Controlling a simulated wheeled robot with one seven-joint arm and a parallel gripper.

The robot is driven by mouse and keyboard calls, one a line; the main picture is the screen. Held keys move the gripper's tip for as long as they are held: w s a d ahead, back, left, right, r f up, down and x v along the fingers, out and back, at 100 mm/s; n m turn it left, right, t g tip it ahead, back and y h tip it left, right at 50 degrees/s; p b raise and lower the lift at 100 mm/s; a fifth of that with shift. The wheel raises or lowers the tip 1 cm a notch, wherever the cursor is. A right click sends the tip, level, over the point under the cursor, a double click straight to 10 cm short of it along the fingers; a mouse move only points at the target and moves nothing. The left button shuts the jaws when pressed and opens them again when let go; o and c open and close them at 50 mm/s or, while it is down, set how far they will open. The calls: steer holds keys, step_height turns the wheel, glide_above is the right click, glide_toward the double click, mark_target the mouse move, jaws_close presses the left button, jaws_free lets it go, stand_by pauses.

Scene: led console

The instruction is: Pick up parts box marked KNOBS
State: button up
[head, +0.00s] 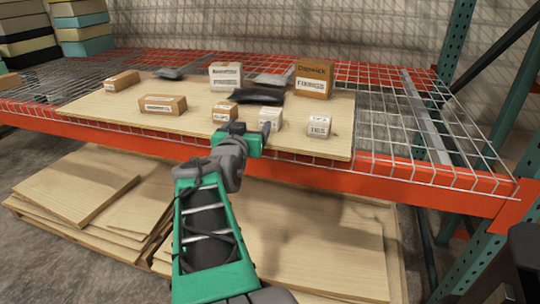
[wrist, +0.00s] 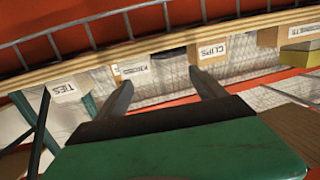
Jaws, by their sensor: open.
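A small white box (head: 271,117) stands in the front row on the wooden board, partly behind my gripper. In the wrist view its label (wrist: 133,69) seems to start with K, but the rest is too blurred to read surely; it is probably the KNOBS box. My gripper (head: 252,129) is open and empty at the board's front edge, just short of this box. In the wrist view the fingers (wrist: 161,78) are spread, with the K label just beyond the left fingertip.
A white box marked TIES (wrist: 63,88) and a brown box marked CLIPS (wrist: 211,50) flank it. Other cartons (head: 313,79) and dark bags (head: 258,96) lie behind. The board (head: 110,106) rests on a wire-decked rack with an orange front beam (head: 420,189).

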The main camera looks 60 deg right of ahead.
mark_target(271, 111)
steer(key=shift+m+g+h, duration=0.5)
steer(key=shift+g+h, duration=0.1)
steer(key=shift+h, duration=0.2)
steer(key=s+d, duration=0.1)
steer(key=s, duration=0.1)
steer(key=s+d, duration=0.1)
steer(key=d, duration=0.1)
steer(key=shift+s+r+b, duration=0.1)
steer(key=shift+s+b, duration=0.25)
steer(key=shift+s, duration=0.05)
steer(key=x, duration=0.6)
steer(key=shift+w+d+b, duration=0.25)
steer(key=shift+w+b, duration=0.05)
steer(key=shift+b, duration=0.1)
steer(key=shift+w+d, duration=0.1)
steer(key=shift+d, duration=0.25)
steer(key=shift+c, duration=0.4)
steer(key=c, duration=1.4)
steer(key=shift+r, duration=0.1)
steer(key=shift+c, duration=0.2)
